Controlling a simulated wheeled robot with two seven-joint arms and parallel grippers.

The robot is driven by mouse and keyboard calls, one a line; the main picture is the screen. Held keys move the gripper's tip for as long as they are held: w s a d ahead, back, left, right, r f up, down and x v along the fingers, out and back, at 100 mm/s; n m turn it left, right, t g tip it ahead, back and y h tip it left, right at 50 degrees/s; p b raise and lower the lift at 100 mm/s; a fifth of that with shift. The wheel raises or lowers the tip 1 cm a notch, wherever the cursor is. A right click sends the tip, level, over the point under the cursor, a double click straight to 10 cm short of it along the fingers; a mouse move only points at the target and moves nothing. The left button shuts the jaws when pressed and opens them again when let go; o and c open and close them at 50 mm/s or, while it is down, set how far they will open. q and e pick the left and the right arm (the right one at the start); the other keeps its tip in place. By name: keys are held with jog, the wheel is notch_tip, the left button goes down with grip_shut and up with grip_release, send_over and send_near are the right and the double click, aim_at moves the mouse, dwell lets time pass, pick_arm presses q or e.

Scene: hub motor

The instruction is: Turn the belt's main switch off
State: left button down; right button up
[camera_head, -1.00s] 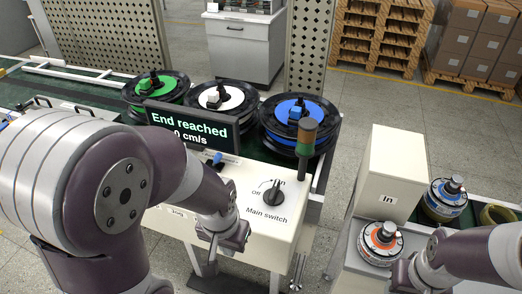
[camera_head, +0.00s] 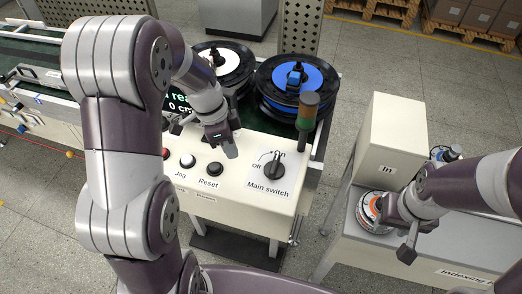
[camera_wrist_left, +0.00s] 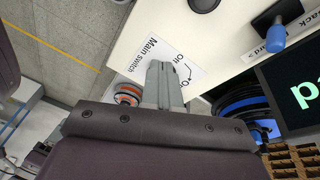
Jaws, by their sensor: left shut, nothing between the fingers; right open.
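The main switch (camera_head: 274,170) is a black rotary knob on the cream control panel (camera_head: 240,190), with "Off" on its left and "On" above. Its grip looks turned up towards "On". My left gripper (camera_head: 230,151) is shut and empty, above the panel, to the upper left of the knob and apart from it. In the left wrist view, the shut fingers (camera_wrist_left: 163,82) overlap the "Main switch" label (camera_wrist_left: 170,62), and the knob is hidden. My right gripper (camera_head: 407,246) is open, near the orange-ringed part (camera_head: 370,212) at the right.
Reels with a blue (camera_head: 292,78) and a white (camera_head: 222,62) face stand on the belt. The display (camera_head: 180,106) is partly hidden by my left arm. Jog (camera_head: 187,160) and Reset (camera_head: 214,169) buttons lie left of the switch.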

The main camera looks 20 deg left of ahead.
aim_at(275, 167)
pick_arm(q)
jog(key=w+m, duration=0.1)
jog(key=w+r+m+h, duration=0.1)
jog(key=m, duration=0.1)
jog(key=w+a+r+m, duration=0.1)
jog(key=m, duration=0.1)
jog(key=shift+w+h+p, duration=0.2)
jog(key=shift+h+p, duration=0.1)
jog(key=shift+p, duration=0.05)
pick_arm(e)
jog(key=shift+r, duration=0.85)
pick_arm(q)
jog(key=shift+d, duration=0.1)
pick_arm(e)
jog(key=shift+s, duration=0.1)
pick_arm(q)
jog(key=p+x, duration=0.2)
jog(key=x, duration=0.7)
jog(key=d+p, duration=0.2)
jog(key=d, duration=0.1)
jog(key=shift+d+f, duration=0.1)
jog(key=shift+f, duration=0.25)
jog(key=shift+s+d+f, duration=0.1)
jog(key=shift+d, duration=0.4)
pick_arm(e)
notch_tip(275, 167, up, 4)
jog(key=shift+r, duration=0.15)
